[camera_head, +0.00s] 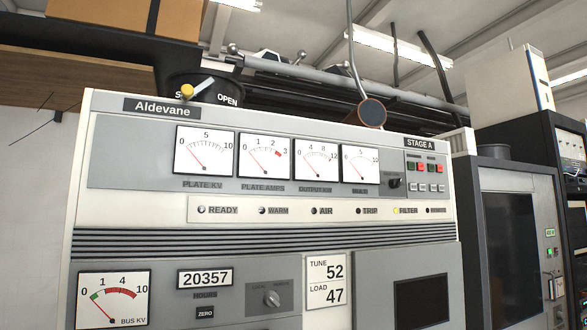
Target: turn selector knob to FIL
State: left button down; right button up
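A small black knob (394,182) sits on the upper grey panel of the white Aldevane cabinet, just right of the MULTI meter (360,164). The marks around it are too small to read, so I cannot tell its setting or where FIL is. A second, grey knob (271,298) sits lower, between two faint labels, right of the 20357 hours counter. I cannot read FIL there either. Neither of my grippers shows in this view.
Red and green buttons (425,168) stand right of the black knob under STAGE A. The FILTER lamp (396,211) is lit yellow. A black OPEN/S-marked dial (228,100) with a yellow-tipped lever is above the cabinet. A dark rack (514,240) stands at right.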

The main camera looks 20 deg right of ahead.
aim_at(394, 183)
jog(key=k, duration=0.6)
jog(key=z, duration=0.65)
jog(key=i, duration=1.05)
jog(key=u, duration=0.15)
